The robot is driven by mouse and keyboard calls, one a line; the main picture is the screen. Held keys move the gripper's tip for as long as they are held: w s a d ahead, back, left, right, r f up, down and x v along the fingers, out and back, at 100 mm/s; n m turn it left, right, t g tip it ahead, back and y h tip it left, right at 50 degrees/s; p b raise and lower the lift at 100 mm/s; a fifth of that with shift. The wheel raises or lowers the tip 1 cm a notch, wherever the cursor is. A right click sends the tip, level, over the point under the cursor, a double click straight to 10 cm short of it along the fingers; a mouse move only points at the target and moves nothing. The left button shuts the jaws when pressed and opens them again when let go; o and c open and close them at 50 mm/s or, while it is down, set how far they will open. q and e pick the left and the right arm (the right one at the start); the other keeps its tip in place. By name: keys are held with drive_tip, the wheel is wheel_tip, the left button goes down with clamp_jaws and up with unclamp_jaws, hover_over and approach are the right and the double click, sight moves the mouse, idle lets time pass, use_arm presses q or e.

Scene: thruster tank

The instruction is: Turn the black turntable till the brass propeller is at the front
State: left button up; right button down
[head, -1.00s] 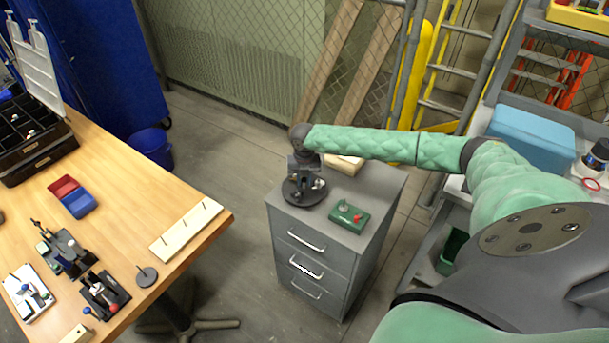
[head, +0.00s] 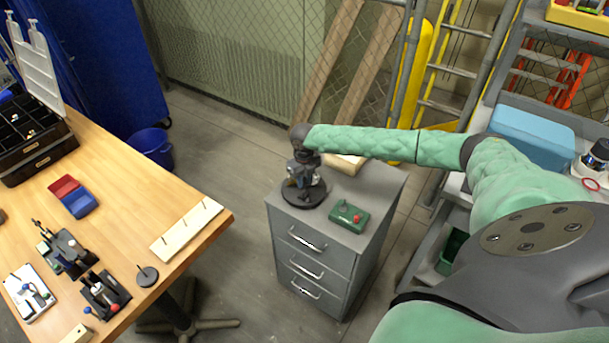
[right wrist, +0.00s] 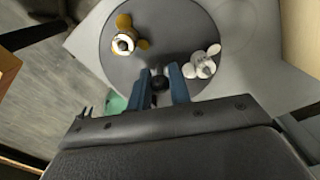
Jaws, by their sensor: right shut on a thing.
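The black turntable (head: 306,203) is a dark round disc on top of the grey drawer cabinet. It also shows in the right wrist view (right wrist: 140,58). My right gripper (head: 303,180) is over the disc, pointing down. In the right wrist view its blue-grey fingers (right wrist: 160,78) are shut on a black knob (right wrist: 160,85). The brass propeller (right wrist: 125,40) lies near the disc's edge at the upper left of that view; in the head view it shows small at the front left of the disc (head: 290,183). A white propeller (right wrist: 204,64) lies on the right. My left gripper is not in view.
A pale wooden block (head: 345,163) lies behind. The wooden workbench (head: 130,180) stands apart at left.

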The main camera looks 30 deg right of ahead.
idle(0.3)
drive_tip(key=shift+n, duration=1.8)
drive_tip(key=c, duration=1.4)
unclamp_jaws()
drive_tip(key=shift+o, duration=0.2)
